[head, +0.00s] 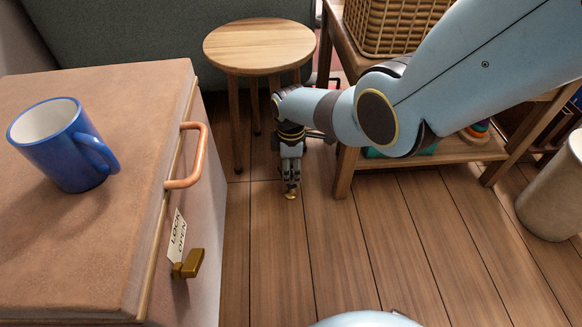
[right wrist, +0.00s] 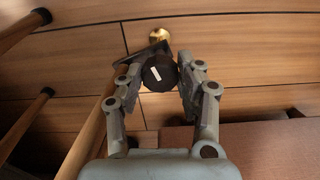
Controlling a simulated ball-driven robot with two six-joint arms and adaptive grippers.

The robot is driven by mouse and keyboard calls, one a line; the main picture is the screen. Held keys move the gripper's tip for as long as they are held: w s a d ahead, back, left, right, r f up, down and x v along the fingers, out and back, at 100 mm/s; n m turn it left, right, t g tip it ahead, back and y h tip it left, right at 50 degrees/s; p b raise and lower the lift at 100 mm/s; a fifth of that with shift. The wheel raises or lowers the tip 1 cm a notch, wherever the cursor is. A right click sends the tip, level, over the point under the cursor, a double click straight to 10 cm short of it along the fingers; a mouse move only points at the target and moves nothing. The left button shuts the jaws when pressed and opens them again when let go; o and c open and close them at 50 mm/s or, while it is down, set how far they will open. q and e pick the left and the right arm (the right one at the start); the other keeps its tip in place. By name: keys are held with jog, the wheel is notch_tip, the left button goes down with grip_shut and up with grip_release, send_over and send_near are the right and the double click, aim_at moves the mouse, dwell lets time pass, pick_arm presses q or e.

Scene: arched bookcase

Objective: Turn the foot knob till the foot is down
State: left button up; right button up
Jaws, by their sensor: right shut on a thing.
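The foot knob (right wrist: 158,74) is a dark round knob with a white mark on its face, in the middle of the right wrist view. A brass foot (right wrist: 158,35) shows just beyond it, against the floorboards; I cannot tell whether it touches them. In the head view the brass foot (head: 291,194) shows low under my right gripper (head: 291,172), near a table leg. My right gripper (right wrist: 161,76) is shut on the knob, one finger on each side. In the head view the gripper hides the knob. My left gripper is not in view.
A round wooden stool (head: 260,45) stands behind the gripper. A wooden table (head: 345,165) with a wicker basket (head: 385,25) is to the right. A pink-brown chest (head: 120,200) with a blue mug (head: 65,150) fills the left. The floor (head: 350,255) in front is clear.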

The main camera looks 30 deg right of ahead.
aim_at(291, 170)
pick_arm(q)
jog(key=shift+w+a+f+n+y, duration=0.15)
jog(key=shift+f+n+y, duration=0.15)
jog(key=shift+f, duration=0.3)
pick_arm(e)
jog(key=shift+m, duration=1)
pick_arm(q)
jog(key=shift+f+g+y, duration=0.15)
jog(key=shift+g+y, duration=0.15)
pick_arm(e)
jog(key=o, duration=1.1)
jog(key=shift+o, duration=0.2)
notch_tip(291, 170, up, 12)
